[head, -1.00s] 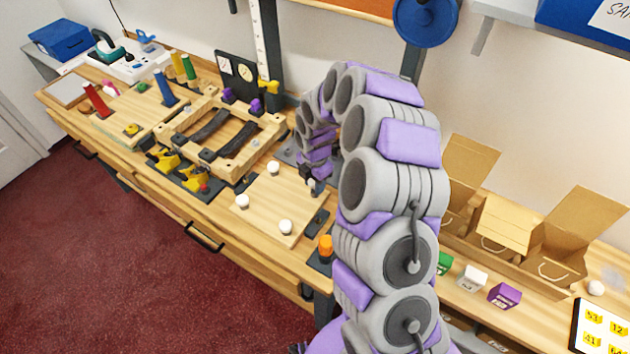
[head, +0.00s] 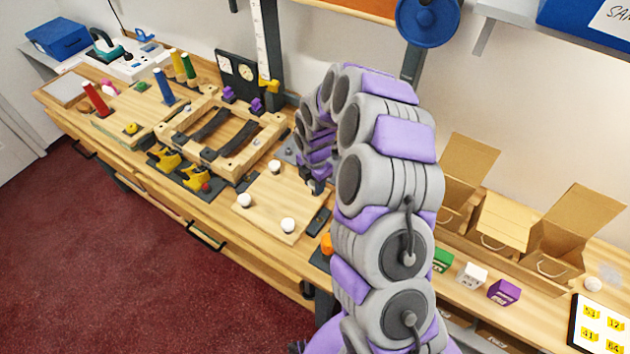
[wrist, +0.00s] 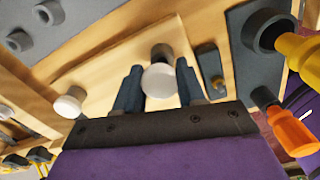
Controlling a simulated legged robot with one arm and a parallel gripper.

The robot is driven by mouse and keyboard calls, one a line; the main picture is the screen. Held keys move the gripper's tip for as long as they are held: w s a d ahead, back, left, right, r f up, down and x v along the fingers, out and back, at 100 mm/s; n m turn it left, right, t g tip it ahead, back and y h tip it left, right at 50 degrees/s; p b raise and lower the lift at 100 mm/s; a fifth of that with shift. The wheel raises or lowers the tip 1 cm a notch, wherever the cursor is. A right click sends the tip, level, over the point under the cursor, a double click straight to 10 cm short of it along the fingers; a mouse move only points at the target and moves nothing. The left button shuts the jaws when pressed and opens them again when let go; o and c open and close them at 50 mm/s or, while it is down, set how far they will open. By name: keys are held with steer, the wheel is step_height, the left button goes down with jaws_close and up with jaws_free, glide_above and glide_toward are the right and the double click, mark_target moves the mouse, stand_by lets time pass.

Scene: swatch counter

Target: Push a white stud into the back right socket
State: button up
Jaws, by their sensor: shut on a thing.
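My gripper is shut on a white stud (wrist: 160,80), which shows between its two dark fingers (wrist: 158,86) in the wrist view. In the head view my gripper (head: 317,184) is low over the right side of the wooden board (head: 262,218), and the held stud is hidden there. White studs stand on the board at the back (head: 274,166), left (head: 244,200) and front (head: 288,225). A grey plate (head: 287,152) lies behind the board, partly hidden by my arm. Round grey sockets (wrist: 48,13) show at the wrist view's upper left. I cannot tell which is the back right one.
A wooden frame (head: 249,157) stands left of the board. A dark block (head: 318,221) lies at its right edge. An orange knob (head: 327,243) is partly behind my arm. Boxes (head: 495,241) and small cubes (head: 472,274) stand farther right.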

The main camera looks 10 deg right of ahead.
steer(key=shift+a, duration=0.25)
steer(key=shift+d+f, duration=0.3)
steer(key=shift+d, duration=0.3)
steer(key=shift+f, duration=0.15)
steer(key=shift+f, duration=0.1)
steer(key=shift+f, duration=0.2)
steer(key=shift+d+p, duration=0.1)
steer(key=shift+p, duration=0.25)
stand_by(0.3)
stand_by(0.4)
